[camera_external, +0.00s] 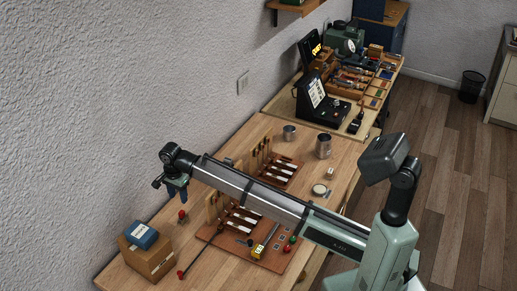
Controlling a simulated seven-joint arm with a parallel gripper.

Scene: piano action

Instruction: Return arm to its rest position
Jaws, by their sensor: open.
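My gripper (177,197) is at the end of my outstretched arm, over the left part of the wooden workbench (205,262) near the wall. Its dark fingers point down, and the gap between them is hard to make out at this size. I see nothing held in it. A small red knob (182,214) shows just below the fingertips; I cannot tell whether they touch it. My forearm crosses above the piano action model (240,219) and hides part of it.
A cardboard box (149,262) with a blue box (142,235) on top stands at the bench's near left. A long dark rod (197,256) with a red end lies beside the model board. Metal cups (323,146) stand behind my arm. A second bench (300,108) behind is crowded.

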